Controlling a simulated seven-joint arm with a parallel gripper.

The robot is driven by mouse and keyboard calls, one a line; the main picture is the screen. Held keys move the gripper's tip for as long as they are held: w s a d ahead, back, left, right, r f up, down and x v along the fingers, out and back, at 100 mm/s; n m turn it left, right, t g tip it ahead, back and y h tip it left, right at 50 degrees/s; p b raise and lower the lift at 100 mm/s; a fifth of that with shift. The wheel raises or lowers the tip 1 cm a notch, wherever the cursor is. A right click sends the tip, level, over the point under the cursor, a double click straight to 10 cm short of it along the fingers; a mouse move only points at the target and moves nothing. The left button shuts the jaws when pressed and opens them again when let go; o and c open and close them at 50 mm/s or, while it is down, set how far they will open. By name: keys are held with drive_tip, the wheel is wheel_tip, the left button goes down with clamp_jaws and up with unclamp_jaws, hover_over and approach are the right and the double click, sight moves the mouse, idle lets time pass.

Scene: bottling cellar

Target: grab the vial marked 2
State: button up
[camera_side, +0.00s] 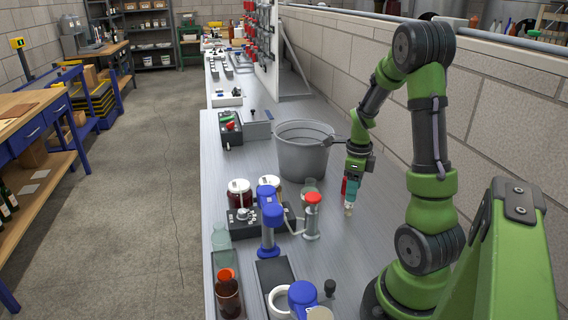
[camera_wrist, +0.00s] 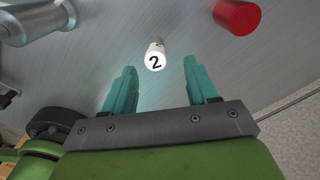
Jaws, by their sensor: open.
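The vial marked 2 (camera_wrist: 155,58) is a small white cylinder with a black 2 facing the camera in the wrist view. It also shows as a small pale shape (camera_side: 348,209) just below my gripper in the side view. My gripper (camera_wrist: 160,68) has its two teal fingers apart, one on each side of the vial in the picture, with nothing between them that I can see touching. In the side view my gripper (camera_side: 350,195) points down over the bench, right of the bucket.
A red cylinder (camera_wrist: 236,16) is close by, up and right of the vial in the wrist view. A grey metal part (camera_wrist: 32,18) fills the upper left. A grey bucket (camera_side: 303,160) and a red-topped fitting (camera_side: 312,215) stand left of my gripper on the metal bench (camera_side: 345,250).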

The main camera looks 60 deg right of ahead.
sight(350, 203)
drive_tip(key=f, duration=0.5)
drive_tip(key=shift+w+a+f, duration=0.15)
drive_tip(key=shift+a+f, duration=0.1)
drive_tip(key=shift+f, duration=0.15)
clamp_jaws()
